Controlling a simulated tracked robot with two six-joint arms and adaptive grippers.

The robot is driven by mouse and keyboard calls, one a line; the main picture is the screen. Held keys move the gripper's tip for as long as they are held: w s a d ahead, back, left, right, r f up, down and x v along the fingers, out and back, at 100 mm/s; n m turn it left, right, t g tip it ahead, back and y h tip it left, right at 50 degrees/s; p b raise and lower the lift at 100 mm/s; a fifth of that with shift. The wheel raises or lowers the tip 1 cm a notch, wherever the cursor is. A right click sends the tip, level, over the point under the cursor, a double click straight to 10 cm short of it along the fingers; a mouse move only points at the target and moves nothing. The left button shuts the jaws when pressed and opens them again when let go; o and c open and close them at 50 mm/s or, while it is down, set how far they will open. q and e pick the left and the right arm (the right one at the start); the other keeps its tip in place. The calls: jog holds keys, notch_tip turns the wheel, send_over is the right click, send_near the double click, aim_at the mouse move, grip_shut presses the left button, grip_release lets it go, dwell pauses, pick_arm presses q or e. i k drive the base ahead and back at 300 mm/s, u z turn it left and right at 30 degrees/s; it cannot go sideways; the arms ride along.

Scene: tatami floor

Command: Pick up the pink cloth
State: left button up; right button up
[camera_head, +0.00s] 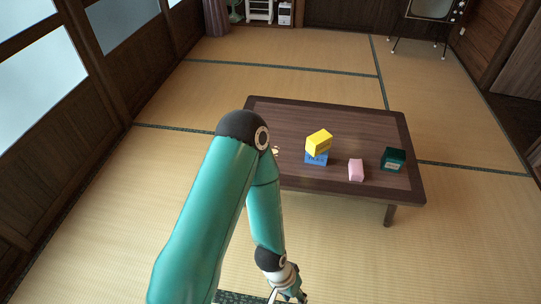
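A small pink item (356,170), block-like in shape, lies near the front edge of the low wooden table (370,120). It could be the pink cloth folded up; I cannot tell cloth from box at this size. My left arm comes in from the lower left and bends down in front of the table's left part. My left gripper (285,296) is at the bottom edge of the picture, partly cut off, well below and left of the pink item and apart from it. Whether its fingers are open does not show. My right gripper is not in view.
A yellow box (319,141) sits tilted on a blue box (316,158), left of the pink item. A dark green box (393,160) stands to its right. Tatami floor around the table is clear.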

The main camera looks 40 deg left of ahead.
aim_at(356, 167)
jog(key=z, duration=0.1)
jog(key=i, duration=1.6)
jog(key=u, duration=0.05)
